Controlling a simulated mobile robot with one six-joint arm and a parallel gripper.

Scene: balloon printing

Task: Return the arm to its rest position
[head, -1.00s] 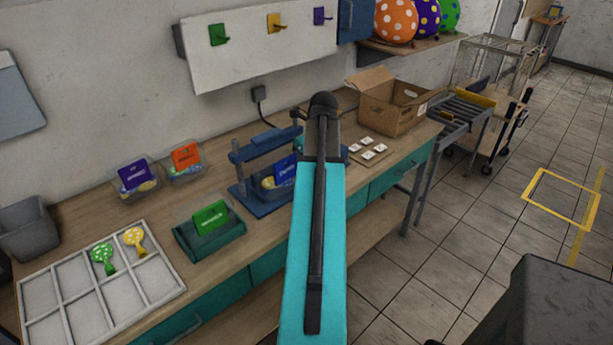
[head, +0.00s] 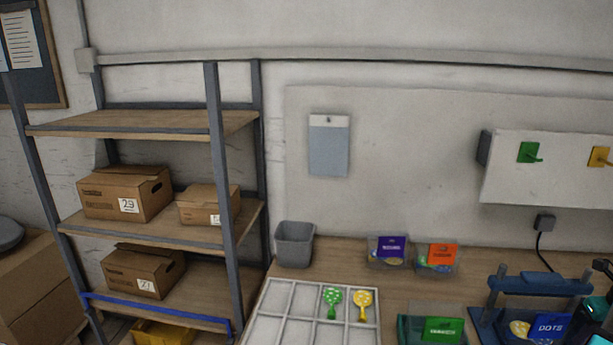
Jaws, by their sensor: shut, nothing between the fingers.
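My arm shows only as a teal and dark sliver (head: 602,338) at the lower right edge of the head view. My gripper cannot be made out in this view. The white divided tray (head: 273,300) lies on the workbench with a green dotted balloon (head: 332,301) and a yellow dotted balloon (head: 363,302) in its compartments. The blue press (head: 497,284) stands at the right, near the visible bit of my arm, with a blue-labelled bin at its base.
A shelf rack (head: 218,150) with cardboard boxes (head: 125,193) stands at the left. A grey bin (head: 295,243), purple-labelled (head: 390,248) and orange-labelled (head: 440,256) bins and a green-labelled bin (head: 442,328) sit on the bench. A white hook panel (head: 555,180) hangs above.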

